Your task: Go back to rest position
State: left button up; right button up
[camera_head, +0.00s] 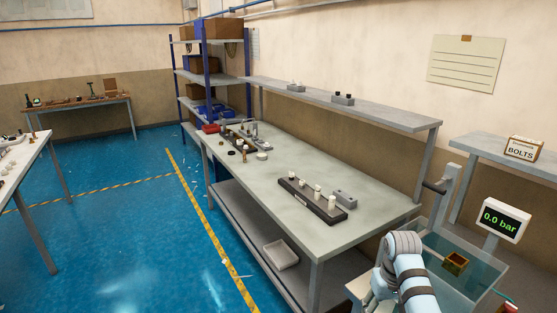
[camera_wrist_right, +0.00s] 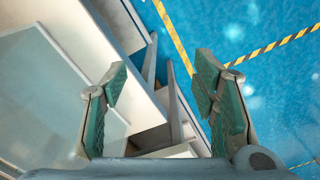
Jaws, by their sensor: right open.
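My right gripper (camera_wrist_right: 160,85) shows in the right wrist view. Its two green-padded fingers are spread wide apart, with nothing between them. Beyond the fingers I see blue floor (camera_wrist_right: 215,25) and pale table edges. In the head view my right arm (camera_head: 405,265) rises at the lower right, in front of the water tank; its gripper cannot be made out there. My left arm and left gripper are not in either view.
A long workbench (camera_head: 270,200) bears a dark block with white pegs (camera_head: 312,197) and a grey block (camera_head: 345,198). The water tank (camera_head: 470,245) with a pressure display (camera_head: 501,218) is at the right. A BOLTS box (camera_head: 524,147) is behind. Blue floor at left is open.

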jog(key=s+f+b, duration=0.1)
jog(key=s+f, duration=0.4)
jog(key=f, duration=0.6)
jog(key=s+f+b, duration=0.1)
jog(key=s+f, duration=0.5)
jog(key=f, duration=0.4)
jog(key=s+f+b, duration=0.1)
jog(key=s+f, duration=0.4)
jog(key=f, duration=0.6)
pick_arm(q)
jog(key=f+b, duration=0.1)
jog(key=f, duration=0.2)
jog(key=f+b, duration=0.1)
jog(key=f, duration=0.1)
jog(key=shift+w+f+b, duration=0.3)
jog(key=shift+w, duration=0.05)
pick_arm(e)
jog(key=s+f, duration=0.4)
jog(key=s, duration=0.5)
jog(key=s+f, duration=0.4)
jog(key=s, duration=0.6)
jog(key=s+d+f+t, duration=0.1)
jog(key=s+f, duration=0.3)
jog(key=s, duration=0.6)
jog(key=shift+s+h, duration=0.15)
jog(key=shift+h, duration=0.25)
